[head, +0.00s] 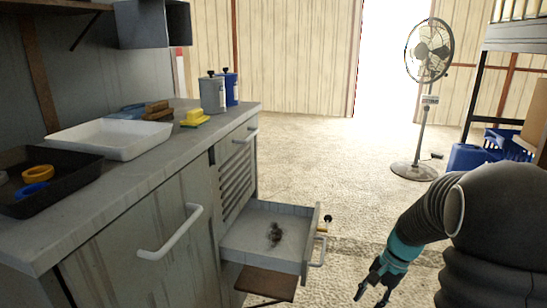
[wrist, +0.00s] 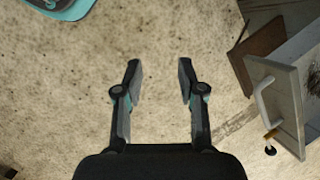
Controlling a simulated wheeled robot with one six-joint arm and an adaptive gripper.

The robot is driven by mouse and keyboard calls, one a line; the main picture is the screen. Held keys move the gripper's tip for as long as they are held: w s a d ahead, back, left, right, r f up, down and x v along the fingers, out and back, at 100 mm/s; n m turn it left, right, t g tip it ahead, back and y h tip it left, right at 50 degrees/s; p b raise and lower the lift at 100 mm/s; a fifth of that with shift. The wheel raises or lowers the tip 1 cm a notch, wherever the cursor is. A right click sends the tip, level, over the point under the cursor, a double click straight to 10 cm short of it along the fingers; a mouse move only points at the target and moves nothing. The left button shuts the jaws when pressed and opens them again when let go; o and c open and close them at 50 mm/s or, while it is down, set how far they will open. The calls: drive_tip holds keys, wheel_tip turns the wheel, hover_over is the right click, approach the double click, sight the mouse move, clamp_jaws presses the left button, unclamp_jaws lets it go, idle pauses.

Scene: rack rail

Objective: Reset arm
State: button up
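My gripper (head: 372,290) hangs low at the right in the head view, pointing down beside the open drawer. In the wrist view my gripper (wrist: 158,75) has its two fingers apart with only bare floor between them, so it is open and empty. My arm (head: 425,225) comes in from the right edge and bends down to it. The gripper is clear of the drawer (head: 290,245), with a gap between them. The drawer also shows at the right of the wrist view (wrist: 290,95).
The drawer is pulled out and holds a small dark thing (head: 275,235). A grey counter (head: 150,180) carries a white tray (head: 110,140), a black tray (head: 50,180), bottles (head: 212,95) and a yellow sponge (head: 195,116). A fan (head: 430,55) and blue crate (head: 508,146) stand behind. Floor between is clear.

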drive_tip(key=s+a+r+n+t+h, duration=0.2)
drive_tip(key=s+a+r+n+t, duration=0.1)
drive_tip(key=s+r, duration=0.5)
drive_tip(key=s+a+r+n+t+h, duration=0.1)
drive_tip(key=s+a+r+n+t, duration=0.2)
drive_tip(key=s+a+r+n, duration=0.2)
drive_tip(key=s+r+n, duration=0.1)
drive_tip(key=s+r, duration=0.2)
drive_tip(key=s, duration=0.3)
drive_tip(key=shift+r+h, duration=0.3)
drive_tip(key=shift+h, duration=0.1)
drive_tip(key=shift+a, duration=0.15)
